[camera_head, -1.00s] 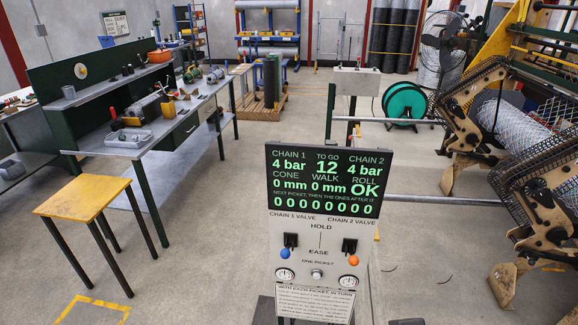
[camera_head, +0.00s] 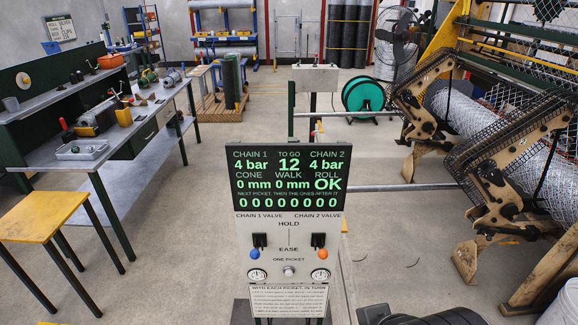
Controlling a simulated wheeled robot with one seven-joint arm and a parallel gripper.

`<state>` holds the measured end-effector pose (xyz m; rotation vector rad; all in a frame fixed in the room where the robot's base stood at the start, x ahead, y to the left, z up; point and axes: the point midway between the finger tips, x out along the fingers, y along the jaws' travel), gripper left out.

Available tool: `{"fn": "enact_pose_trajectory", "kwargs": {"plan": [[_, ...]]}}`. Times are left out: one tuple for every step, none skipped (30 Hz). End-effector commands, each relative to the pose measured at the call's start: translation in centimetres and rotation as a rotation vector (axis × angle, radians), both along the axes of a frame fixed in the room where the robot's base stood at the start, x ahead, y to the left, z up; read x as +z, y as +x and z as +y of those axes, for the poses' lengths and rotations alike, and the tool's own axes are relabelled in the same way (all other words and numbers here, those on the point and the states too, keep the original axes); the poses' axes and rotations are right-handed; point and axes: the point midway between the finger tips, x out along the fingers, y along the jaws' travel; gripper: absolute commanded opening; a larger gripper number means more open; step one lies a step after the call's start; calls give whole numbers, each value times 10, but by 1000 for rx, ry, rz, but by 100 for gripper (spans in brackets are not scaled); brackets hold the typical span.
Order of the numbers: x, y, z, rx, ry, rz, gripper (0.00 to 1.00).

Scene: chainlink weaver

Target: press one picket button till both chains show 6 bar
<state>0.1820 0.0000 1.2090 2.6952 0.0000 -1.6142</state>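The control panel (camera_head: 289,232) stands upright in the middle. Its display (camera_head: 288,176) reads chain 1 at 4 bar, chain 2 at 4 bar, 12 to go, cone 0 mm, walk 0 mm, roll OK, and a row of zeros. The round one picket button (camera_head: 288,271) sits low on the panel between two gauges. The chain 1 valve has a blue knob (camera_head: 255,254) and the chain 2 valve an orange knob (camera_head: 321,254). Both knobs hang down near the EASE mark. I cannot see my gripper's fingers; only a dark shape shows at the bottom edge.
The weaving machine (camera_head: 480,130) with wire mesh fills the right side. A workbench (camera_head: 115,140) and a yellow-topped stool (camera_head: 30,216) stand at left. A metal rail (camera_head: 400,187) runs right behind the panel. Floor is open between bench and panel.

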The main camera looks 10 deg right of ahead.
Motion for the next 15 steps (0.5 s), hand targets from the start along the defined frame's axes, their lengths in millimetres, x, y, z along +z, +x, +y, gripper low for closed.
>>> {"fn": "enact_pose_trajectory", "kwargs": {"plan": [[0, 0, 0, 0, 0, 0, 54], [0, 0, 0, 0, 0, 0, 50], [0, 0, 0, 0, 0, 0, 44], [0, 0, 0, 0, 0, 0, 39], [0, 0, 0, 0, 0, 0, 34], [0, 0, 0, 0, 0, 0, 28], [0, 0, 0, 0, 0, 0, 24], [0, 0, 0, 0, 0, 0, 19], [0, 0, 0, 0, 0, 0, 13], [0, 0, 0, 0, 0, 0, 8], [0, 0, 0, 0, 0, 0, 4], [0, 0, 0, 0, 0, 0, 0], [0, 0, 0, 0, 0, 0, 0], [0, 0, 0, 0, 0, 0, 0], [0, 0, 0, 0, 0, 0, 0]]}}
